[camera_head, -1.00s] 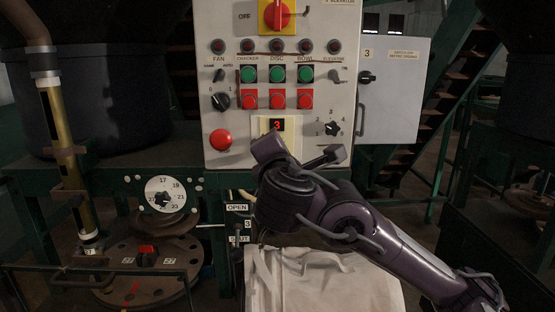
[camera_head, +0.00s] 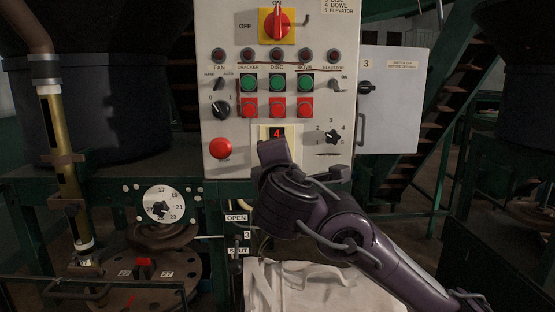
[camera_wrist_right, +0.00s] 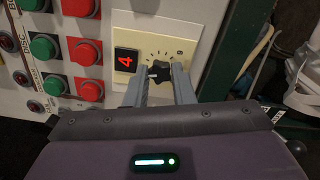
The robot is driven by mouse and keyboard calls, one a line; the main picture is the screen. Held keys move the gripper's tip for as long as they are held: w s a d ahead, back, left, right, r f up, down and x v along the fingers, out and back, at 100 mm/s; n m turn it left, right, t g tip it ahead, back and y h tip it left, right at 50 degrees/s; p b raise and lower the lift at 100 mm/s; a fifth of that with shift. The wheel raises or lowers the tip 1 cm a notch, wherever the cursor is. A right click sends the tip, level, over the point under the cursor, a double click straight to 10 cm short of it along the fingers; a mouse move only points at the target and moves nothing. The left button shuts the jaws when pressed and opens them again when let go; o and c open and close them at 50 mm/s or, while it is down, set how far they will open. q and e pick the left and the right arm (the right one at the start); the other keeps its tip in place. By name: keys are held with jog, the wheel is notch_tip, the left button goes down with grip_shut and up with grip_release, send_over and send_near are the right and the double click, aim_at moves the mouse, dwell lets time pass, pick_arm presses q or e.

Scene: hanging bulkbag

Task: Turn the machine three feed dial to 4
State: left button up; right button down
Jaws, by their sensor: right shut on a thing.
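The feed dial (camera_wrist_right: 161,73) is a small black knob on a cream plate (camera_wrist_right: 172,28) with a ring of marks. My right gripper (camera_wrist_right: 159,68) has its two fingers on either side of the knob and is shut on it. A red "4" is lit on the display (camera_wrist_right: 126,61) beside the dial, and the display (camera_head: 277,133) also reads 4 in the head view. In the head view my right gripper (camera_head: 274,152) covers the dial. My left gripper is not in view.
The grey panel (camera_head: 237,123) carries green and red buttons, a red stop button (camera_head: 220,148), a selector (camera_head: 221,109) and another black knob (camera_head: 331,137) marked with numbers. A white bag (camera_head: 325,290) hangs below my right arm. A grey cabinet (camera_head: 400,110) stands to the right.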

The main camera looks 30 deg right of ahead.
jog(key=c, duration=1.2)
grip_release()
jog(key=shift+c, duration=0.2)
jog(key=shift+s, duration=0.1)
jog(key=v, duration=0.7)
jog(key=shift+s+a, duration=0.2)
jog(key=shift+s, duration=0.1)
jog(key=shift+f, duration=0.1)
